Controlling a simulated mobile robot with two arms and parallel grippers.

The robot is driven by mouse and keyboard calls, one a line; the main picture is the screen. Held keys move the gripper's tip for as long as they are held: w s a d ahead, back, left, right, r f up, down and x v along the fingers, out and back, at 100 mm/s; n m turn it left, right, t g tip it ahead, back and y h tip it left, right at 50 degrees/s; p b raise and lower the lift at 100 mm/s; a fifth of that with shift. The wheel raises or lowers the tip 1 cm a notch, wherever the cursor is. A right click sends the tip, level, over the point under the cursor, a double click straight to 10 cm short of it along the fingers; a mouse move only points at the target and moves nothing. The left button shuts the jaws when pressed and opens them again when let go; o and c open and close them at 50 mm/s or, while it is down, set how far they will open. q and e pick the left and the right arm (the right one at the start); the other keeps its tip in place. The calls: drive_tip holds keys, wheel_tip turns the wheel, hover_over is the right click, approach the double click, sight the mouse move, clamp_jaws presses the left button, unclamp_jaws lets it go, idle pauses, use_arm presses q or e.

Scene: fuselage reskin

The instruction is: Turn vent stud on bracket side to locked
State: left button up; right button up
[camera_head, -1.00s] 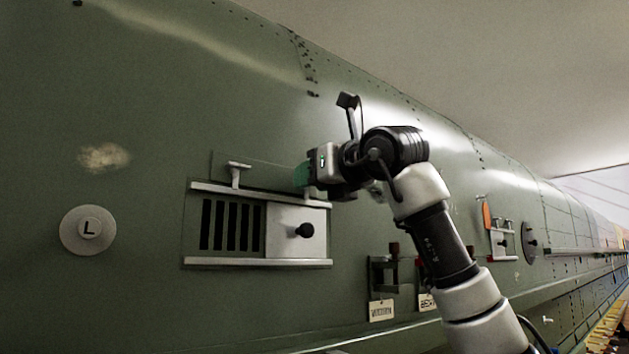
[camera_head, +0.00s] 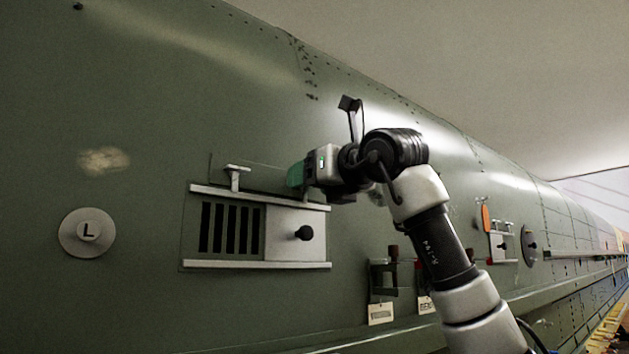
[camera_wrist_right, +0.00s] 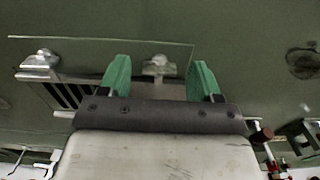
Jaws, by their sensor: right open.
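The vent (camera_head: 300,250) is a slatted opening with a pale sliding plate and black knob between two rails on the green fuselage. A pale T-shaped stud (camera_head: 236,172) stands above its upper left; it also shows at left in the right wrist view (camera_wrist_right: 40,62). The bracket-side stud (camera_wrist_right: 157,67) appears between my right gripper's green fingers in the wrist view, with space on both sides. In the head view it is hidden behind that gripper. My right gripper (camera_head: 296,174) is open at the vent's upper right corner; contact cannot be told. My left gripper is not in view.
Dark brackets with tags (camera_head: 382,290) project from the skin below right of the vent. A round disc marked L (camera_head: 87,232) is at left. A smaller fitting with an orange tab (camera_head: 487,218) is farther right.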

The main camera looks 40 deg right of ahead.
drive_tip(key=s+b, duration=0.3)
drive_tip(key=s, duration=0.7)
drive_tip(key=shift+s+d+b, duration=0.4)
drive_tip(key=shift+d, duration=0.05)
